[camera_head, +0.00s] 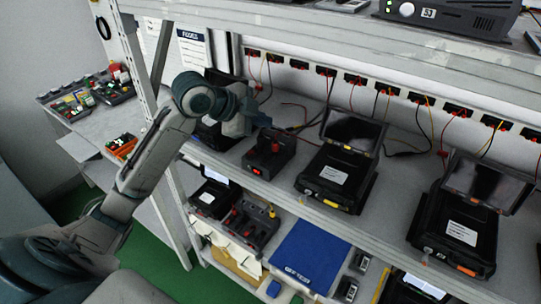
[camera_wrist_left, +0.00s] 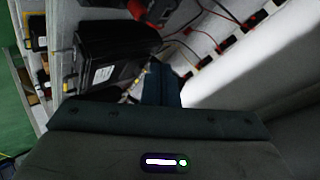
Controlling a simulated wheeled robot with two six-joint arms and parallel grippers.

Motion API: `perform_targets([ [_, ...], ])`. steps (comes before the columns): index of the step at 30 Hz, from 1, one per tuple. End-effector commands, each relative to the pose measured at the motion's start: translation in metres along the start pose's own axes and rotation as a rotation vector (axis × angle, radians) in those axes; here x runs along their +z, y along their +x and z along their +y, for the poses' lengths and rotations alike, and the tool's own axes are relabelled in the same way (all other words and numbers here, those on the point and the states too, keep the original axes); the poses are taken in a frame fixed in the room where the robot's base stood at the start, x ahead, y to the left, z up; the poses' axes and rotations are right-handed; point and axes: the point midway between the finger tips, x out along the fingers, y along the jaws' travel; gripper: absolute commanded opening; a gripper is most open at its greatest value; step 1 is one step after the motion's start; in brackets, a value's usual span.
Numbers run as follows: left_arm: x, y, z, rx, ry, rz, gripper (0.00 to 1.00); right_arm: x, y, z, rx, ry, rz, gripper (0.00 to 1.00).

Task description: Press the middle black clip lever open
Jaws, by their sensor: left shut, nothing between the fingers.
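My left gripper (camera_head: 254,119) is shut and empty, reaching over the upper shelf among the black test units. In the left wrist view its dark blue fingers (camera_wrist_left: 161,84) lie together, pointing away between a black case and the pale back panel. The black case (camera_wrist_left: 108,55) with a white label is left of the fingers there. A black block with red parts (camera_head: 268,150) stands on the shelf just below the gripper in the head view. I cannot single out the middle black clip lever; it is too small or hidden. My right gripper is not in view.
Black units with raised screens (camera_head: 340,165) and (camera_head: 462,225) stand to the right on the upper shelf (camera_head: 385,215). Red-and-black sockets (camera_head: 355,79) with loose wires line the back. A lower shelf holds a blue mat (camera_head: 308,256). A rack post (camera_head: 136,65) stands beside my arm.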

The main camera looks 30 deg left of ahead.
Motion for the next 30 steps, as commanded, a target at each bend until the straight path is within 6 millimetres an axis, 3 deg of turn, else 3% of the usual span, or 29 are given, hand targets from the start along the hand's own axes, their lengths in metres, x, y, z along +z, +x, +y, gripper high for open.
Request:
perform_targets([
  [14, 0.033, 0.044, 0.034, 0.001, 0.0, 0.0, 0.0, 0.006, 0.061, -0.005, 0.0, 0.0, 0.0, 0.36],
  [21, 0.042, 0.058, 0.043, 0.001, -0.002, 0.0, 0.0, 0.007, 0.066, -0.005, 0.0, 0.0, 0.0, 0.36],
  [30, 0.043, 0.059, 0.043, 0.0, -0.001, 0.0, 0.0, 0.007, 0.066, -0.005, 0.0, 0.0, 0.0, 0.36],
])
